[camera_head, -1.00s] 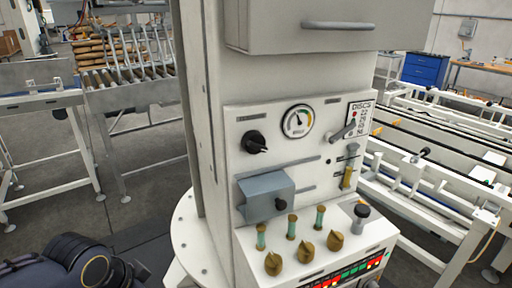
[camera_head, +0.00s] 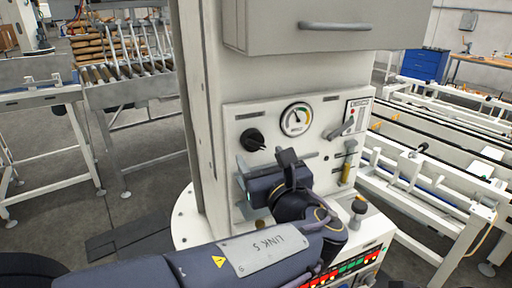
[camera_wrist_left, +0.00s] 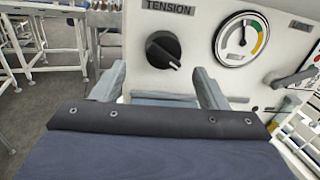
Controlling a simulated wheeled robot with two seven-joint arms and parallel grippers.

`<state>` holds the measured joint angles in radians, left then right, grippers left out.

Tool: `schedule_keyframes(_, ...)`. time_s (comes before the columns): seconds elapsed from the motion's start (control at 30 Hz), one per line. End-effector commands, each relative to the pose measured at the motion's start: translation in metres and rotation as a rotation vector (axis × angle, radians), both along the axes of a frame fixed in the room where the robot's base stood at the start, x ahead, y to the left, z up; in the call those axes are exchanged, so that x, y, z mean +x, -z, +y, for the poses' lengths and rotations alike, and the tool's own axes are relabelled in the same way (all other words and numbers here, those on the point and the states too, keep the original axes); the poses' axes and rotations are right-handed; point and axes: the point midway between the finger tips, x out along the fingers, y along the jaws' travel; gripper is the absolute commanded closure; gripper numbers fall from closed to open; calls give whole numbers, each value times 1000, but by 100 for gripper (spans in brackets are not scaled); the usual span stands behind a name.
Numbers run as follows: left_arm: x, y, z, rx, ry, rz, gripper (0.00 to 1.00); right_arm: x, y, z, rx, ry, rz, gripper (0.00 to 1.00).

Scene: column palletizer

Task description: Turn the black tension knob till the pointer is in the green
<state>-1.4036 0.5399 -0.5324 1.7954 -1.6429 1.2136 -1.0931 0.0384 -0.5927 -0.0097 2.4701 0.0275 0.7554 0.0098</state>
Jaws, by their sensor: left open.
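The black tension knob (camera_head: 252,139) is on the white panel; in the left wrist view it (camera_wrist_left: 163,50) sits under the TENSION label, its pale mark toward the lower right. The round gauge (camera_head: 296,119) is to its right. In the wrist view the gauge (camera_wrist_left: 240,38) has its dark pointer nearly straight up, seemingly just left of the green band. My left gripper (camera_head: 265,160) is open and empty, just below and in front of the knob. Its two grey fingers (camera_wrist_left: 158,76) are spread wide, with the knob showing above and between them, apart from both. My right gripper is out of view.
A lever (camera_head: 345,126) stands right of the gauge. A grey cabinet (camera_head: 300,25) overhangs the panel. Conveyor frames stand on both sides.

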Motion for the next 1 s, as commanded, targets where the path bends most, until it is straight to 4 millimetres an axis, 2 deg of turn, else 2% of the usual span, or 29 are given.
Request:
schedule_keyframes(0.1,20,0,8,1,-5,2,33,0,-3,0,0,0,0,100)
schedule_keyframes(0.3,44,1,15,0,-2,2,33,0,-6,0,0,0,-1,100)
schedule_keyframes(0.67,51,2,17,-1,0,3,33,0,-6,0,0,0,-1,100)
schedule_keyframes(0.77,51,2,17,-1,0,3,43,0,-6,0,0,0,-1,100)
schedule_keyframes(1.0,51,1,18,-1,-2,3,75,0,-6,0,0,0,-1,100)
